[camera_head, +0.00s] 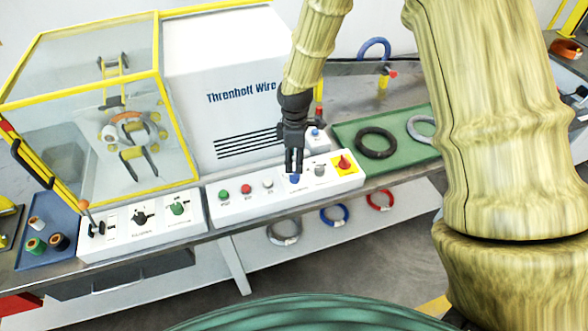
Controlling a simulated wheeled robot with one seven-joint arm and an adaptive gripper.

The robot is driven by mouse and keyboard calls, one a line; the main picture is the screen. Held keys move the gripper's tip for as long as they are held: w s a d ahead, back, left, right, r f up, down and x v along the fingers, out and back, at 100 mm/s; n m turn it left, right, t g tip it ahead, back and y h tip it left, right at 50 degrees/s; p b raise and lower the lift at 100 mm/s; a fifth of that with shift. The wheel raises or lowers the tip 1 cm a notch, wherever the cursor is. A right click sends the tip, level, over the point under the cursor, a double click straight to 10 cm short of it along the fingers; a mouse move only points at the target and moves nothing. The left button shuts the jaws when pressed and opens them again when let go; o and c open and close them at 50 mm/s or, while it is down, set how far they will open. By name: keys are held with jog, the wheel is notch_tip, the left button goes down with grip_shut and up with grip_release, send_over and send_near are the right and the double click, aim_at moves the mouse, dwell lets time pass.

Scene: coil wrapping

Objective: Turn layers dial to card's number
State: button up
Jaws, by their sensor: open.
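My gripper (293,170) is open and points down over the right control panel (232,208), directly above or around a blue control (295,178); I cannot tell whether it touches it. A grey knob (320,170) is just right of the gripper, then a red switch on a yellow plate (343,163). The left control panel (160,227) carries a black dial (140,217) and a green dial (178,208). The labels are too small to read, so I cannot tell which is the layers dial. I cannot make out a card with a number.
A machine with a yellow-framed clear guard (155,100) and white housing (215,70) stands behind the panels. A lever (90,218) rises at the left panel's end. A blue tray (48,225) holds tape rolls. A green mat (395,125) holds a black coil (376,143) and a grey coil (422,128).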

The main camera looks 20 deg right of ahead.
aim_at(295, 174)
jog(key=shift+s+f+p, duration=0.1)
jog(key=shift+f+p, duration=0.75)
jog(key=shift+f, duration=2.3)
jog(key=c, duration=1.1)
jog(key=shift+o, duration=0.2)
